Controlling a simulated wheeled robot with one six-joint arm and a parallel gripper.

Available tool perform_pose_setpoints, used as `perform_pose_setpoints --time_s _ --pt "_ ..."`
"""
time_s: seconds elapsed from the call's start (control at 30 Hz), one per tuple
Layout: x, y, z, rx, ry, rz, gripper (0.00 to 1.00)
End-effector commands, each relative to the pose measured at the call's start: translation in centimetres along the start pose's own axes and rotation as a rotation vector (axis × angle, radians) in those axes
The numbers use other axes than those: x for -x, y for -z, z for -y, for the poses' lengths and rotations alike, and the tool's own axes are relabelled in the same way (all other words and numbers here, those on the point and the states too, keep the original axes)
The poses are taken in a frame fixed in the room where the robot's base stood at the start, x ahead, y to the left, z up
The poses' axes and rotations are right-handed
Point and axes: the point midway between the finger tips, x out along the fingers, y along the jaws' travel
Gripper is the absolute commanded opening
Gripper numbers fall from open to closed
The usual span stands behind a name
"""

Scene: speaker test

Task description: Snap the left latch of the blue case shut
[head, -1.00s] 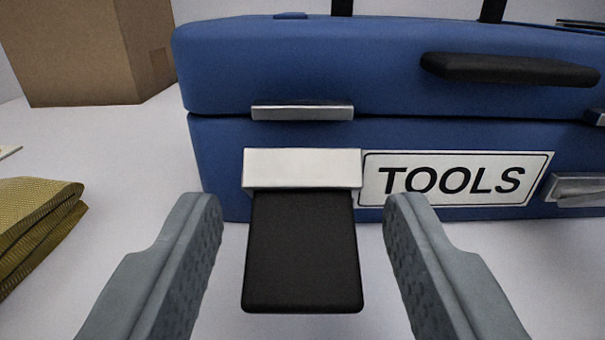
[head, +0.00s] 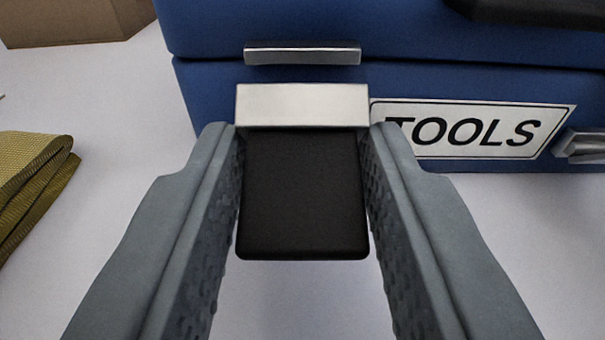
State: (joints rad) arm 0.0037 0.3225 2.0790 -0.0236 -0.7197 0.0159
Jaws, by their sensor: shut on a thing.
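The blue case (head: 215,95) stands closed in front of me, its top cut off by the picture edge. Its left latch has a silver hinge block (head: 302,106) on the lower half and a black flap (head: 303,195) that sticks out toward me, unfastened. A silver catch strip (head: 302,54) sits above it on the lid's lower edge. My gripper (head: 304,150) is shut on the black flap, one finger on each side, fingertips just below the silver block.
A white TOOLS label (head: 480,130) is right of the latch. Part of another latch (head: 583,146) shows at the right edge. An olive folded cloth (head: 30,180) lies at left, a cardboard box (head: 75,20) behind it. The white surface between is clear.

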Motion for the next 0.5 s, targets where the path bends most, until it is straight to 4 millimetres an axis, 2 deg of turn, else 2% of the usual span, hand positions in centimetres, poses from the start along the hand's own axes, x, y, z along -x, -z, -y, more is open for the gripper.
perform_pose_setpoints --time_s 0.5 --pt "-0.7 1.5 0.0 -0.001 0.001 0.269 0.10"
